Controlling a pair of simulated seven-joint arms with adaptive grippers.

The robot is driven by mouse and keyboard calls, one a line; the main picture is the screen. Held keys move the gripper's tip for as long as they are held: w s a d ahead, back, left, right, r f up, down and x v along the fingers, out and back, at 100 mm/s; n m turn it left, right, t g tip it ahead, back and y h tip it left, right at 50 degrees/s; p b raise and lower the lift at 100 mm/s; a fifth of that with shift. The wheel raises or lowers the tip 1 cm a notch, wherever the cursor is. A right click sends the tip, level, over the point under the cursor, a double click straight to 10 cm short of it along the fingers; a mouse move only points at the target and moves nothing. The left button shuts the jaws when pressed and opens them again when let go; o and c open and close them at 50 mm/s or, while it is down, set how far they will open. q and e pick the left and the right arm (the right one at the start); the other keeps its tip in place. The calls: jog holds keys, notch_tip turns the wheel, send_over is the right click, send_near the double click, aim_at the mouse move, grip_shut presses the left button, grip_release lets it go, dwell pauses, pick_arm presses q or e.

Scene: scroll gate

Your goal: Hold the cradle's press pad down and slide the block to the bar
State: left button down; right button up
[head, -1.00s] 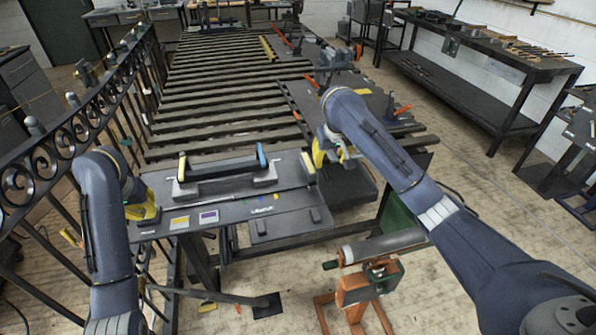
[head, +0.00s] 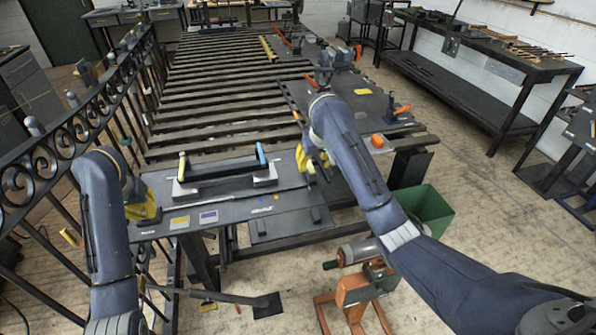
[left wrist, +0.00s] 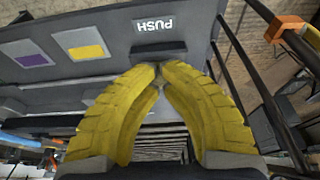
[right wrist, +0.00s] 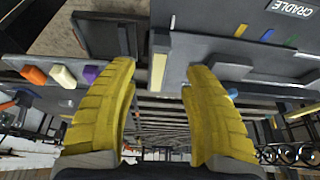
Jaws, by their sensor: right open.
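The cradle panel (head: 225,207) is a dark board with a long dark bar (head: 222,168) along its far side. The bar has a yellow post at its left end and a blue one at its right. The CRADLE label shows in the right wrist view (right wrist: 292,8). My left gripper (head: 150,207) is at the panel's left end; its yellow fingertips meet in the left wrist view (left wrist: 159,66), close to a dark pad (left wrist: 158,48) below a PUSH label. Contact is unclear. My right gripper (right wrist: 160,80) is open and empty at the panel's right end. I cannot tell which part is the block.
Yellow and purple patches (head: 208,217) mark the panel's near left. A slatted rack (head: 215,95) lies behind, with a scroll railing (head: 65,145) at left. A second board with an orange piece (head: 377,141) lies right. A green bin (head: 432,212) and an orange stand (head: 355,292) are in front.

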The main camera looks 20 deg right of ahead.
aim_at(311, 170)
jog(key=shift+x, duration=3.2)
jog(key=shift+w+d, duration=0.1)
jog(key=shift+c, duration=0.4)
